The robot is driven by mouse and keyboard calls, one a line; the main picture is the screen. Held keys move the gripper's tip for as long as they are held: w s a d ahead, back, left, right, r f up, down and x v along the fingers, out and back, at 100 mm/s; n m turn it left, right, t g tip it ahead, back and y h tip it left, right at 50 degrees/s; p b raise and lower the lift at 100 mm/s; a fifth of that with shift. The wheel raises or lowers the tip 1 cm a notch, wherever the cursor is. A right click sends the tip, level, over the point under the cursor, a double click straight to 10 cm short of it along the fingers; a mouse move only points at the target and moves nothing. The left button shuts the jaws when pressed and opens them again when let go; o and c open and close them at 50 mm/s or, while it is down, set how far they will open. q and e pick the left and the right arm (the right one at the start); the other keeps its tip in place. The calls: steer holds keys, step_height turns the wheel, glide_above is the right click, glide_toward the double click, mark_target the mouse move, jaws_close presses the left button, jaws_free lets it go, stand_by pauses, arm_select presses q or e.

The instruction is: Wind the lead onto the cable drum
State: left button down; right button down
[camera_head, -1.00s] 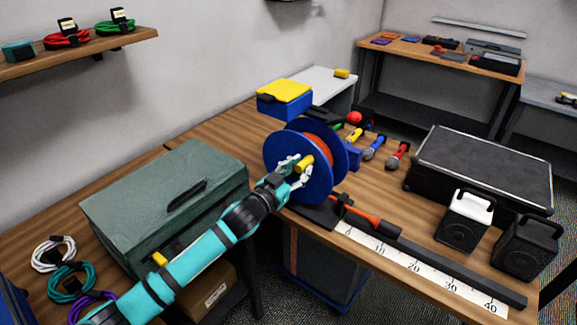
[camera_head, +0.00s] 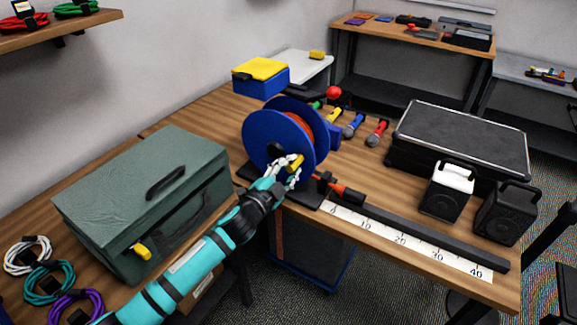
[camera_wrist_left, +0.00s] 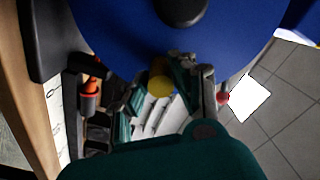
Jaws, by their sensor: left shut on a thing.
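The cable drum has blue flanges (camera_head: 262,140) and an orange-red lead (camera_head: 304,128) wound between them. It stands upright on a dark base at the bench's front edge. A yellow crank handle (camera_head: 296,163) sticks out from the near flange. My left gripper (camera_head: 287,170) is shut on this handle, in front of the drum's lower part. In the left wrist view the handle's round yellow end (camera_wrist_left: 160,86) shows between the fingers. An orange and black connector (camera_head: 343,191) lies right of the drum by the ruler. My right gripper is not in view.
A white ruler strip (camera_head: 400,239) with a dark rail runs along the front edge. A green toolbox (camera_head: 140,190) stands left. Several microphones lie behind the drum.

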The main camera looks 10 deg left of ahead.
arm_select(q)
steer(key=shift+f+m, duration=0.3)
steer(key=shift+f, duration=0.15)
steer(key=c, duration=1.1)
jaws_free()
steer(key=v, duration=1.2)
